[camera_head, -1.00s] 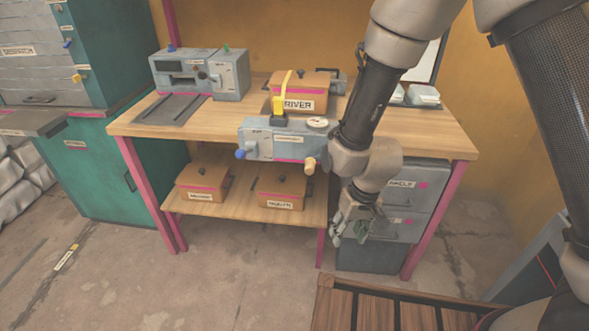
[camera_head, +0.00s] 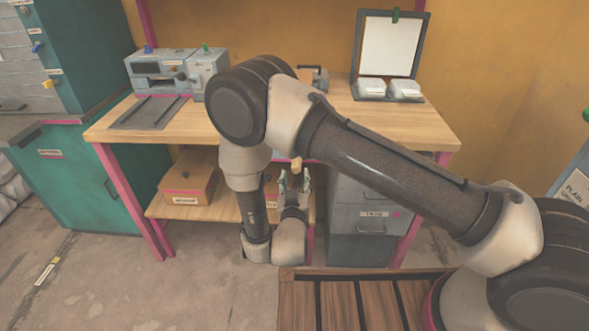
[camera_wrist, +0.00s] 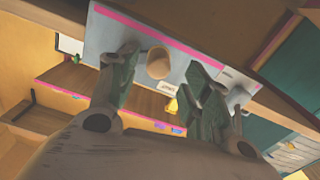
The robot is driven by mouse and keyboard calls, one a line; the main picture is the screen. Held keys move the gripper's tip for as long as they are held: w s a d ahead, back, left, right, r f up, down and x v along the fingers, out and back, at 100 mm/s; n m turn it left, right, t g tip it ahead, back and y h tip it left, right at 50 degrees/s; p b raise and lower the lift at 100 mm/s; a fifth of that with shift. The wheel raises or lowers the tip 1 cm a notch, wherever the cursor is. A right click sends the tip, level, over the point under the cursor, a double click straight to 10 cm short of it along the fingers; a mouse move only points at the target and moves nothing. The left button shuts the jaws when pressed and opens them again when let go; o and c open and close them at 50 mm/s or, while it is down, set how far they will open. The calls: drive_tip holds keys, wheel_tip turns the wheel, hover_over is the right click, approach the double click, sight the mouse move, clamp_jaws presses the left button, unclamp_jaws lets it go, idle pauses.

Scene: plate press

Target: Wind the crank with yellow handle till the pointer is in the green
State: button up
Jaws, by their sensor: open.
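The grey press box (camera_wrist: 135,30) fills the upper middle of the wrist view, with a pink stripe along its edge. A tan-yellow round knob (camera_wrist: 158,62) is on its face, between my fingers in that view; the knob also shows in the head view (camera_head: 297,163). My gripper (camera_head: 295,181) is open and empty, its fingers (camera_wrist: 166,76) pointing up toward the box and just below the knob in the head view. A small bright yellow part (camera_wrist: 172,105) shows beyond the fingers. My arm hides most of the box in the head view. I see no pointer or green zone.
A wooden table (camera_head: 425,130) carries a grey machine (camera_head: 160,70) at left and a framed white board (camera_head: 387,50) at right. An orange box (camera_head: 190,178) sits on the lower shelf. Grey drawers (camera_head: 372,215) stand below at right. A slatted wooden deck (camera_head: 340,300) is in front.

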sight(296, 172)
drive_tip(key=w, duration=0.6)
drive_tip(key=shift+d, duration=0.15)
drive_tip(key=shift+s, duration=0.1)
clamp_jaws()
